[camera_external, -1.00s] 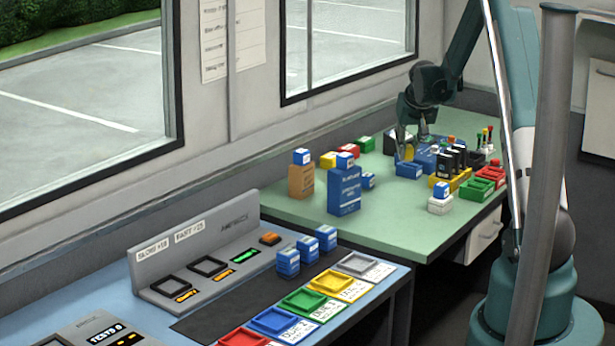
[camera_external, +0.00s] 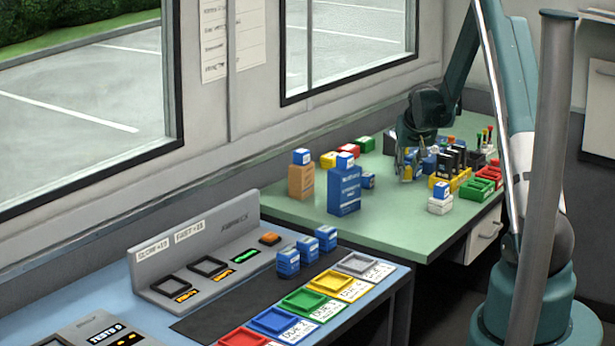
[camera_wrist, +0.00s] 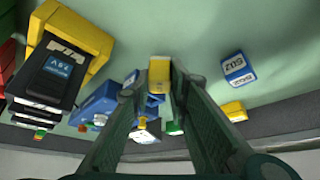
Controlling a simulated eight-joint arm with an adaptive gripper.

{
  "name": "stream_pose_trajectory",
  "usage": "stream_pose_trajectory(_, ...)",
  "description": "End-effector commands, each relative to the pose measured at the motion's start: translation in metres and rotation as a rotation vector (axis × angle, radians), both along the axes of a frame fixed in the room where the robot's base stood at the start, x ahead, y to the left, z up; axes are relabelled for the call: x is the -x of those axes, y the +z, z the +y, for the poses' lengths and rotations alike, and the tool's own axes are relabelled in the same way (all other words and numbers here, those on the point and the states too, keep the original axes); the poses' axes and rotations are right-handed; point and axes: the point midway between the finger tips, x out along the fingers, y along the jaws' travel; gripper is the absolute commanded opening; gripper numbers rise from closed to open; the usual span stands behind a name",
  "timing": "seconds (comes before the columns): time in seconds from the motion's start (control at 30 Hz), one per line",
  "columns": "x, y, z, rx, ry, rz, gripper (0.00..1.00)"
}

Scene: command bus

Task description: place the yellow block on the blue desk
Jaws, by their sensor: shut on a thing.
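My gripper (camera_external: 407,172) is over the green desk, low near its surface. In the wrist view its fingers (camera_wrist: 160,85) are shut on a small yellow block (camera_wrist: 159,72) with a pale band. In the external view the held block is mostly hidden by the gripper. The blue desk (camera_external: 112,277) is at the front left, away from my gripper.
Orange (camera_external: 301,182) and blue (camera_external: 344,190) boxes with small blocks on top stand left of my gripper. Dark items in a yellow holder (camera_wrist: 75,55) and green trays are to its right. On the blue desk are coloured trays, a console (camera_external: 230,258) and several blue blocks.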

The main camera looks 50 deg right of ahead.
Motion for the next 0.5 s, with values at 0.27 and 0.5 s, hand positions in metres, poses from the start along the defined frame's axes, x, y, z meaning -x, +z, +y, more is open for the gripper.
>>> stream_pose_trajectory(0.27, 0.0003, -0.0126, 0.0003, 0.000, 0.000, 0.000, 0.04)
stream_pose_trajectory(0.5, 0.0002, -0.0138, 0.0002, 0.000, 0.000, 0.000, 0.04)
